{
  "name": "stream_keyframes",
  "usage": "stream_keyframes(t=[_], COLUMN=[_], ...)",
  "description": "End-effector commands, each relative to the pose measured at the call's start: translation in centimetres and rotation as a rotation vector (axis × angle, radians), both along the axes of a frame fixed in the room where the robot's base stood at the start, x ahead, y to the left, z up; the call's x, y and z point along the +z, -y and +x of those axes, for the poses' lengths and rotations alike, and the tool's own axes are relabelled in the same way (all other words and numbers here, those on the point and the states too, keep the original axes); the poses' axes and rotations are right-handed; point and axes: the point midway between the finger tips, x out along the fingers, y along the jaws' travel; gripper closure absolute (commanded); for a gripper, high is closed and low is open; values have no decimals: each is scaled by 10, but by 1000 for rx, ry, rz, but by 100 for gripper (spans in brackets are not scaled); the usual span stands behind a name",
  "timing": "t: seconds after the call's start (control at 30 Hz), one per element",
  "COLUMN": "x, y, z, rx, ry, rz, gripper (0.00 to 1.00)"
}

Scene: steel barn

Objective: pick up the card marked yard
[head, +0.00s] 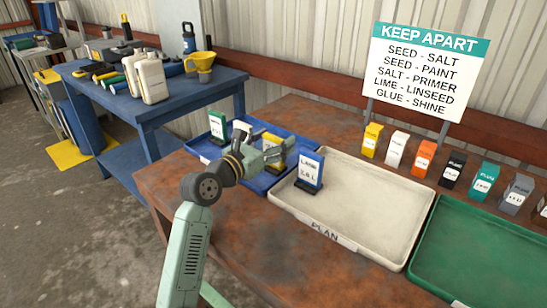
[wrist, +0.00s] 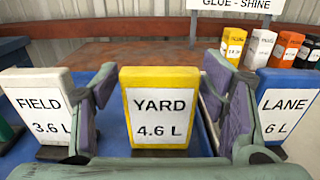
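The yellow card marked YARD 4.6 L (wrist: 160,105) stands upright in the middle of the wrist view. In the head view the yellow card (head: 273,154) is partly hidden by my gripper (head: 268,147). My gripper (wrist: 158,100) is open, with one finger on each side of the card. A gap shows between the left finger and the card; the right finger is close to the card's right edge, and I cannot tell if it touches. A white card marked FIELD 3.6 L (wrist: 38,105) stands to the left, and one marked LANE (wrist: 287,115) to the right.
A cream tray marked PLAN (head: 350,200) and a green tray (head: 480,255) lie to the right. Several coloured blocks line the table's back, below the KEEP APART sign (head: 428,70). A blue table (head: 150,108) stands at left.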

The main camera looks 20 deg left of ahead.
Motion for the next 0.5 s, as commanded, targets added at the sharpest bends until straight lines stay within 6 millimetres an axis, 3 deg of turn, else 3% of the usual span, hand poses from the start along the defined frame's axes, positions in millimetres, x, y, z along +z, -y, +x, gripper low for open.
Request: stream_keyframes(t=[0.5], x=[0], y=[0], z=[0], rx=[0], ry=[0], rz=[0], gripper=[71])
